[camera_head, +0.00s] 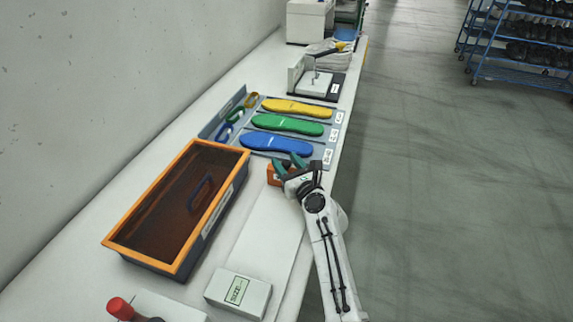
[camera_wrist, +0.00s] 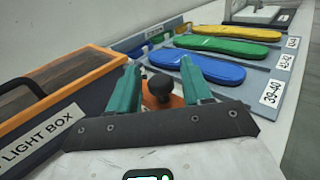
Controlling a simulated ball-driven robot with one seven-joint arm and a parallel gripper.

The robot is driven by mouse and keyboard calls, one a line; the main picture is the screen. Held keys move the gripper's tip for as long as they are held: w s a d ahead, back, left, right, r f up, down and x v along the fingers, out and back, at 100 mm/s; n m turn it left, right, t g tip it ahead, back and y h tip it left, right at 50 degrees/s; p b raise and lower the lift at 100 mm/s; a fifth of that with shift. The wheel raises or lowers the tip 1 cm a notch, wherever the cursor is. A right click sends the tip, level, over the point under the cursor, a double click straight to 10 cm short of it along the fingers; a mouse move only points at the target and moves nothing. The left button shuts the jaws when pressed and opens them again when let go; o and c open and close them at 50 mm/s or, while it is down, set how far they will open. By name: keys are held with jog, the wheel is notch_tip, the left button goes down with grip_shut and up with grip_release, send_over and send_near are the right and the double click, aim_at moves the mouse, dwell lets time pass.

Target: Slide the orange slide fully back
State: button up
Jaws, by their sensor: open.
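The orange slide (camera_head: 274,178) sits at the far end of a long white board (camera_head: 266,235) on the bench, partly hidden behind my gripper (camera_head: 287,163). In the wrist view the orange slide (camera_wrist: 177,101) carries a round black knob (camera_wrist: 159,88). The green fingers of my gripper (camera_wrist: 160,80) are open, one on each side of the knob. I cannot tell whether either finger touches it.
A light box (camera_head: 177,262) with an orange frame stands close on the left. Blue, green and yellow insoles lie on a grey tray (camera_head: 335,128) just beyond. The bench's right edge borders open floor.

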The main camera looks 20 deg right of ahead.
jog(key=shift+w, duration=0.25)
jog(key=shift+c, duration=0.4)
grip_shut()
